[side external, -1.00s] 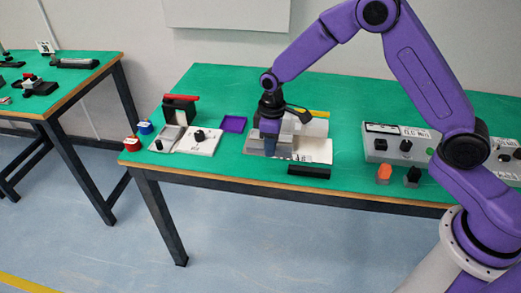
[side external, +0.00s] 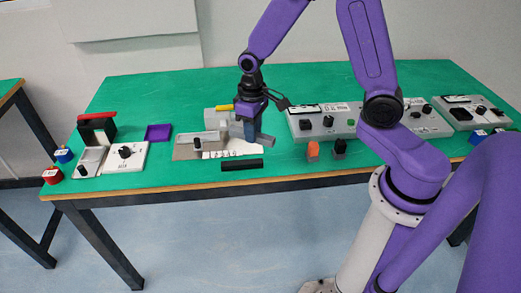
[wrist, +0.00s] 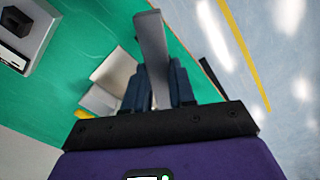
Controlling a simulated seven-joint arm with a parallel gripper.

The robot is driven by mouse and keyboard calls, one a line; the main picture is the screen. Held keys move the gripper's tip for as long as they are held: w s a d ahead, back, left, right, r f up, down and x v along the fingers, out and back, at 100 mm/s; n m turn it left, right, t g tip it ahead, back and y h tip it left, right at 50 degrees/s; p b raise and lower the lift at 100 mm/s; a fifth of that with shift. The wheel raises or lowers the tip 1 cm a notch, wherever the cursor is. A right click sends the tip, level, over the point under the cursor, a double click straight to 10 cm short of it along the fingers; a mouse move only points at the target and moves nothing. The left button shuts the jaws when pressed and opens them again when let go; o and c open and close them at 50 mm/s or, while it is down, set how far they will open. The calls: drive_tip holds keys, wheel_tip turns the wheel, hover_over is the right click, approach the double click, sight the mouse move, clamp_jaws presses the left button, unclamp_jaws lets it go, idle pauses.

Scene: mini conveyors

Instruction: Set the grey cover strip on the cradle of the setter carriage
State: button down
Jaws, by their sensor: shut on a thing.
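The grey cover strip (wrist: 152,45) is a long flat bar between the fingers of my gripper (wrist: 157,75) in the wrist view. In the side view my gripper (side external: 249,132) is shut on it, and the strip's end (side external: 265,140) sticks out to the right, tilted. It is above the right part of a grey and white bench unit (side external: 186,152) with a black knob. This unit may be the setter carriage, but I cannot make out a cradle, as my gripper hides part of it. I cannot tell whether the strip touches it.
A black bar (side external: 242,164) lies in front at the table edge. A purple tray (side external: 158,132) and a white plate with a knob (side external: 125,158) are left. A grey control box (side external: 315,122), an orange button piece (side external: 313,150) and a black one (side external: 340,147) are right.

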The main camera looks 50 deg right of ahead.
drive_tip(key=s+d+m, duration=0.2)
drive_tip(key=d+m, duration=1.3)
drive_tip(key=d, duration=0.3)
drive_tip(key=s+d+m, duration=0.2)
drive_tip(key=d+m, duration=1.3)
drive_tip(key=d, duration=0.2)
hover_over(312, 96)
drive_tip(key=s+a, duration=0.3)
drive_tip(key=a, duration=0.2)
drive_tip(key=f, duration=0.9)
drive_tip(key=shift+w+f, duration=0.25)
drive_tip(key=shift+f, duration=0.05)
drive_tip(key=shift+w+f, duration=0.1)
drive_tip(key=shift+f, duration=1.65)
drive_tip(key=shift+f, duration=0.2)
drive_tip(key=c, duration=0.9)
unclamp_jaws()
drive_tip(key=shift+c, duration=0.2)
